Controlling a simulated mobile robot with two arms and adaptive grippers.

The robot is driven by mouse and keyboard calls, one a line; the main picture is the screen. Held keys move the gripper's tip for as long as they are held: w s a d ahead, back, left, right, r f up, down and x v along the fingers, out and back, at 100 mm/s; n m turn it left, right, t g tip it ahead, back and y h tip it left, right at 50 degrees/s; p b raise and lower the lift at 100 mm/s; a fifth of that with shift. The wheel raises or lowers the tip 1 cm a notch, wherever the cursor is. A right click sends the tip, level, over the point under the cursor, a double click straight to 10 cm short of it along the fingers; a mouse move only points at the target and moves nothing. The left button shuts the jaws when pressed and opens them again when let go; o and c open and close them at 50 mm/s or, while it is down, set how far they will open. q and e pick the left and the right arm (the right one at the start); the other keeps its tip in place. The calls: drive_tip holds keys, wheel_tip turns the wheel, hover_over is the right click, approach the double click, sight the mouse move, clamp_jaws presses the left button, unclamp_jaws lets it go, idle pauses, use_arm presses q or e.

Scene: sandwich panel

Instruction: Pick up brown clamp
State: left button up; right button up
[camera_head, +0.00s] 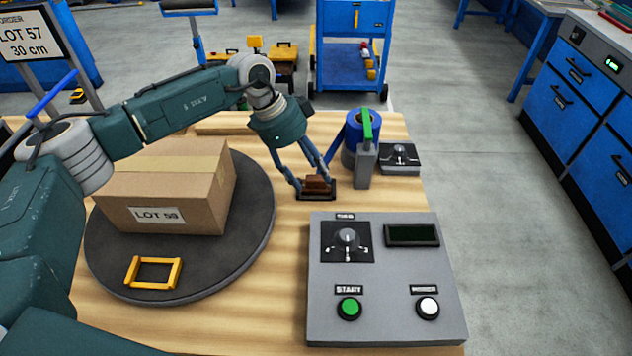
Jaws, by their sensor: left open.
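The brown clamp (318,184) sits on a small dark base on the wooden table (287,250), behind the grey control panel. My left gripper (313,189) reaches down over it from above. Its fingers are open, one on the left side of the clamp and one at its right. I cannot tell whether the fingers touch it. My right gripper is out of view.
A blue roll with a green-topped grey holder (366,165) stands close to the right of the clamp. The control panel (382,315) lies in front. A cardboard box (162,185) and a yellow frame (152,273) rest on a dark turntable (232,262) at left.

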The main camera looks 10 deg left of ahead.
sight(314, 179)
use_arm(q)
drive_tip(key=shift+x, duration=1.2)
drive_tip(key=c, duration=1.3)
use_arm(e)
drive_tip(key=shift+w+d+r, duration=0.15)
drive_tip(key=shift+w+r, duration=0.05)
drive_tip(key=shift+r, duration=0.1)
use_arm(q)
drive_tip(key=shift+o, duration=0.2)
drive_tip(key=shift+r, duration=0.1)
wheel_tip(314, 179, up, 21)
drive_tip(key=b, duration=0.2)
wheel_tip(314, 179, up, 4)
drive_tip(key=p, duration=0.3)
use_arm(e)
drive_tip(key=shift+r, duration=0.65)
